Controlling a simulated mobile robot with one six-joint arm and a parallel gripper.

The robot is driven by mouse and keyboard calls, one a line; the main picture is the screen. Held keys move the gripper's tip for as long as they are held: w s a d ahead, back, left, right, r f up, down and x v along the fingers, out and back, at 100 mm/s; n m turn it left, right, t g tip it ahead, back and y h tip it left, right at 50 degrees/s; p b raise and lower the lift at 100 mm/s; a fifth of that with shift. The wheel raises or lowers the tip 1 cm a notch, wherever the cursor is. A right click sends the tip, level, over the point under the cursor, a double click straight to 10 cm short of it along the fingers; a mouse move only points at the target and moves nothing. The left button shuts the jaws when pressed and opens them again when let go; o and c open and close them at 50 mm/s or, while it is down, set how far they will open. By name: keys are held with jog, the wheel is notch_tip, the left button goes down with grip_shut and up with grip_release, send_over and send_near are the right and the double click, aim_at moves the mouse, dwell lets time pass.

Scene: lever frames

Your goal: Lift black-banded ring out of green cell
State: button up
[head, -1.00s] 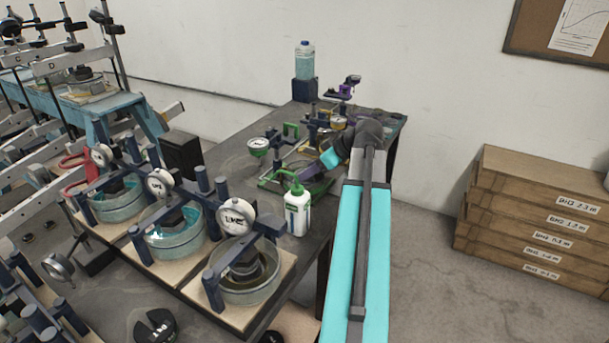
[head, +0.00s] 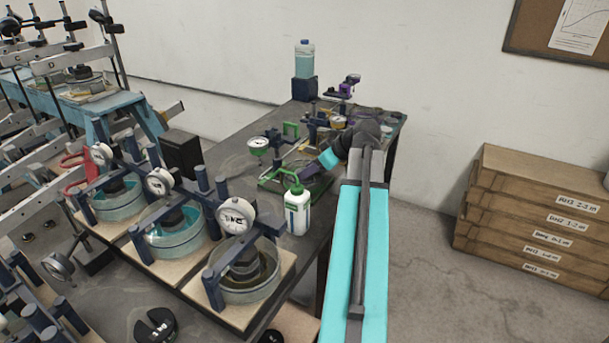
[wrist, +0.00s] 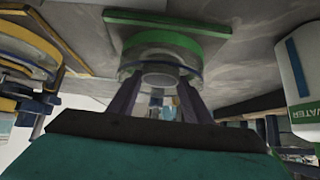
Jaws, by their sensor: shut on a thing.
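My gripper (wrist: 158,84) shows in the wrist view as two dark fingers shut on a small grey round piece (wrist: 158,70), which I take to be the ring. Its black band cannot be made out. The green cell shows behind it as a green round rim (wrist: 180,42) around a clear wall; the piece is close to it, and I cannot tell whether it is clear of the cell. In the head view my gripper (head: 311,171) is over the green-framed cell (head: 266,183), and the fingertips and ring are largely hidden there.
A white bottle with a green cap (head: 297,208) stands just in front of the green cell. Yellow and purple (head: 347,90) fixtures are farther back. Large dial cells (head: 236,262) fill the front left.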

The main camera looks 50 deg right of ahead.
jog(key=shift+r, duration=0.2)
notch_tip(320, 180, up, 10)
jog(key=b, duration=0.1)
jog(key=shift+f, duration=0.15)
dwell(0.5)
dwell(0.5)
